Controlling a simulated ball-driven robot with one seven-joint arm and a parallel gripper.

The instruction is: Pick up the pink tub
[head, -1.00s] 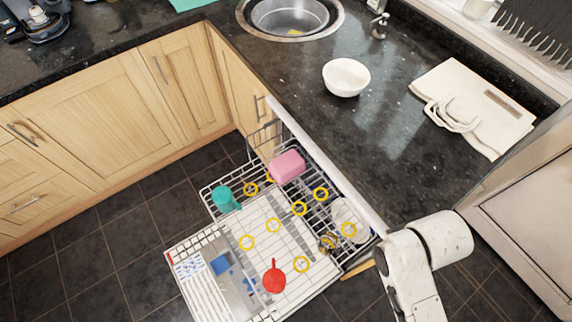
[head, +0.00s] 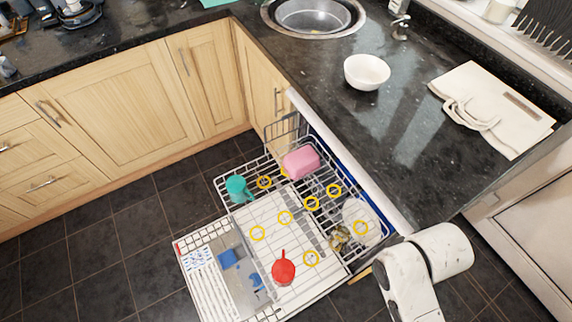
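The pink tub (head: 301,161) sits in the pulled-out dishwasher rack (head: 218,184), at its back edge beside the counter front. It looks like a rounded pink block from above, and nothing covers it. My white arm shows at the lower right, right of the rack and apart from the tub. My gripper is not in the picture, so its state does not show.
A teal cup (head: 237,188), a red ladle-like item (head: 284,268), a white dish (head: 361,214) and several yellow rings are in the racks. A white bowl (head: 367,72) and a cloth bag (head: 493,108) lie on the dark counter (head: 330,110). Dark floor tiles (head: 100,250) at left are clear.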

